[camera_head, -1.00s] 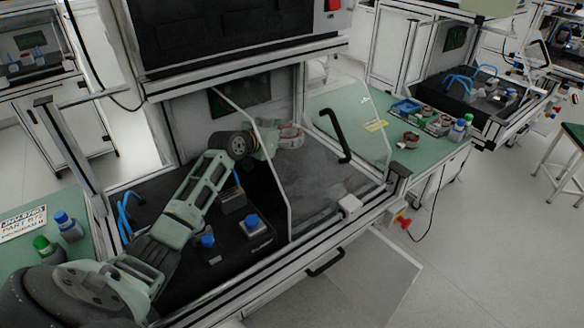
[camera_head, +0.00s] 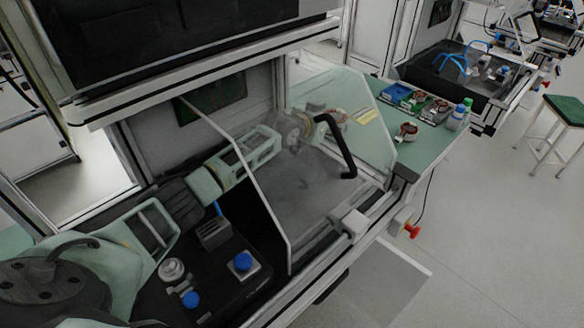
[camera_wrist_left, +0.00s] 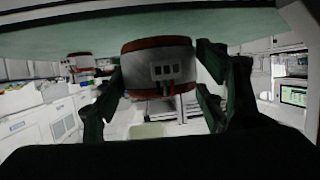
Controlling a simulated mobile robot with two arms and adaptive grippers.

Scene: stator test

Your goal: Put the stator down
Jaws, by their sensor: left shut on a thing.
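My left arm reaches from the lower left across the test station. In the head view my left gripper (camera_head: 308,124) is at the station's far right side, seen partly through the clear panel. It is shut on the stator (camera_head: 335,117), a pale ring with copper-coloured ends. In the left wrist view the stator (camera_wrist_left: 158,68) sits between the dark fingers (camera_wrist_left: 160,85), close to the green table surface (camera_wrist_left: 160,30), which fills the picture's top. I cannot tell whether it touches that surface. My right gripper is not in view.
Another stator (camera_head: 407,130) stands on the green side table (camera_head: 420,152), by a tray of parts (camera_head: 432,115) and bottles (camera_head: 460,113). The clear panel (camera_head: 360,150) with its black handle (camera_head: 337,145) stands in front of the stator. Blue buttons (camera_head: 243,261) are nearer.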

